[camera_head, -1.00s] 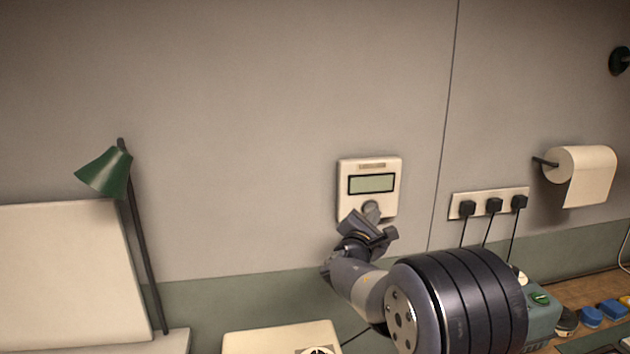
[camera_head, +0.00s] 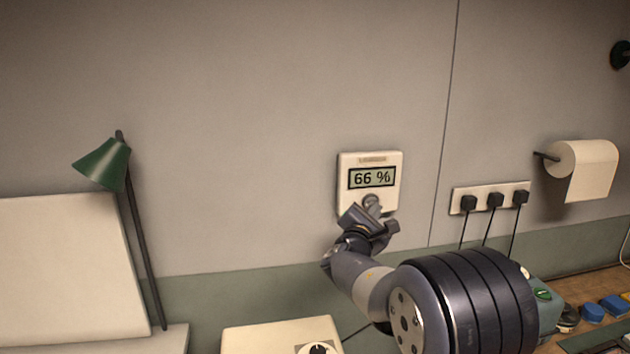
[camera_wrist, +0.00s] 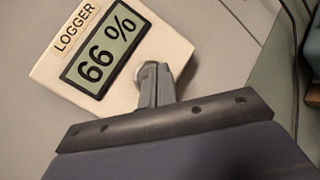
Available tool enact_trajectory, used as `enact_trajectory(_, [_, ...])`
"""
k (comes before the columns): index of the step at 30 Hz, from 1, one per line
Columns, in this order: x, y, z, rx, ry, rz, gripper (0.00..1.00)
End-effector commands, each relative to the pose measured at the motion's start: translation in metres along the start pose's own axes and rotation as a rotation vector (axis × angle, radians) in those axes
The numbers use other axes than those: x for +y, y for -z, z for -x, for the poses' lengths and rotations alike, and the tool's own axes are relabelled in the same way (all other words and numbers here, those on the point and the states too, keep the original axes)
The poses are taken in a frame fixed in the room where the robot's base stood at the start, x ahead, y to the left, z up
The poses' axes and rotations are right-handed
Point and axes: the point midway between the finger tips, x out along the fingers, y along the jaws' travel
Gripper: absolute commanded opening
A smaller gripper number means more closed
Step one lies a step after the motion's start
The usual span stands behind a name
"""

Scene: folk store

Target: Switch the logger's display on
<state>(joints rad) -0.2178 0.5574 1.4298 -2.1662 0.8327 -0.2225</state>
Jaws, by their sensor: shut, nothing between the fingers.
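The logger (camera_head: 393,160), a cream box marked LOGGER, is fixed on the wall in the head view. Its display (camera_head: 372,178) is lit and reads "66 %". It also shows in the wrist view (camera_wrist: 155,50), with the same reading on its display (camera_wrist: 101,47). A round grey button (camera_wrist: 149,72) sits below the display. My gripper (camera_wrist: 158,72) is shut and empty, its fingertips at the button, covering part of it. I cannot tell whether they touch it. In the head view my gripper (camera_head: 374,207) is just below the display.
A socket strip (camera_head: 482,194) with several plugs and hanging cables is to the right on the wall. A paper roll (camera_head: 590,168) hangs further right. A green lamp (camera_head: 106,163) stands at the left. A cream box with a dial (camera_head: 270,338) lies below.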

Motion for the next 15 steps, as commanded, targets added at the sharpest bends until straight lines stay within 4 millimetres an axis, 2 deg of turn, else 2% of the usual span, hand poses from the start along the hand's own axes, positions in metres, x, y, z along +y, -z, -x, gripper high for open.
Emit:
enact_trajectory(5, [-0.001,-0.001,0.002,0.0,0.0,0.0,0.0])
enact_trajectory(15, [-0.016,-0.013,0.028,-0.001,-0.001,-0.003,0.0])
